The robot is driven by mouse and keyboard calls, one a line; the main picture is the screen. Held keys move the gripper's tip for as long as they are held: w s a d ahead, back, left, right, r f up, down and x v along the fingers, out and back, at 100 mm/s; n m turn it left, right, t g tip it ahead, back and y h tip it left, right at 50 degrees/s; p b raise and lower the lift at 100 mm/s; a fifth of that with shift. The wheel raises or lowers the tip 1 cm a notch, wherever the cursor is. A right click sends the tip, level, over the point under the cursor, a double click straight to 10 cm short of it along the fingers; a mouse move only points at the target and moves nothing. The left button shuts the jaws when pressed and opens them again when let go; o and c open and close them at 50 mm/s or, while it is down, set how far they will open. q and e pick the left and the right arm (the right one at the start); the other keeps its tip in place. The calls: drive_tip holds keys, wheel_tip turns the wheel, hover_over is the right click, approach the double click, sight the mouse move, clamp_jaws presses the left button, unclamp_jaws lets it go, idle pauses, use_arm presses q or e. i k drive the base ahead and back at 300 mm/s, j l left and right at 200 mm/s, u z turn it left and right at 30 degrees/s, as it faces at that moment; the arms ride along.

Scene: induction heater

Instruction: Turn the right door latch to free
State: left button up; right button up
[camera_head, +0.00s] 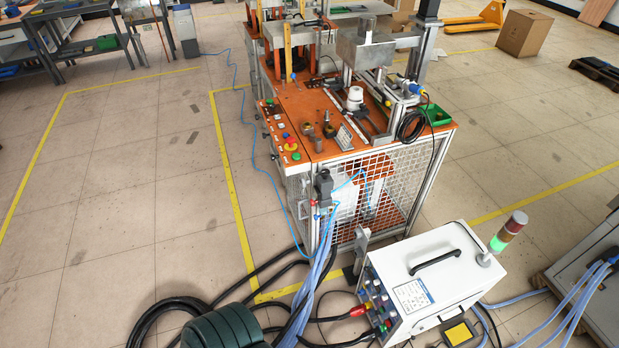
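No door latch can be made out clearly at this distance. An orange-topped workstation (293,98) stands in the middle, with metal mesh panels (385,182) around its lower front. A white heater unit (425,277) with a black handle (434,262) stands on the floor at the front right. Its left face carries knobs and connectors, too small to tell apart. Neither of my grippers shows in the head view.
Black hoses (165,307) and light blue cables (318,271) lie on the floor before the workstation. A signal lamp (507,232) rises beside the heater unit. A grey cabinet (590,280) stands at the right edge. The floor at left is clear, with yellow lines (226,165).

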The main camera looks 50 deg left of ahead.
sight(303, 181)
drive_tip(key=k+j, duration=0.35)
drive_tip(key=k, duration=0.15)
drive_tip(key=k+j, duration=0.35)
drive_tip(key=k, duration=0.15)
drive_tip(key=k+j+z, duration=0.1)
drive_tip(key=k+j, duration=0.3)
drive_tip(key=j, duration=0.15)
drive_tip(key=k+j+z, duration=0.15)
drive_tip(key=k+j, duration=0.3)
drive_tip(key=j+z, duration=0.2)
drive_tip(key=j, duration=1.7)
drive_tip(key=i+j, duration=0.15)
drive_tip(key=j, duration=0.2)
drive_tip(key=i+j, duration=0.15)
drive_tip(key=j, duration=0.2)
drive_tip(key=i+j+z, duration=0.1)
drive_tip(key=j, duration=0.25)
drive_tip(key=i+j, duration=0.15)
drive_tip(key=j, duration=0.25)
drive_tip(key=i+j, duration=0.15)
drive_tip(key=j, duration=0.2)
drive_tip(key=i+j+z, duration=0.1)
drive_tip(key=j, duration=0.25)
drive_tip(key=i+j, duration=0.1)
drive_tip(key=j, duration=0.3)
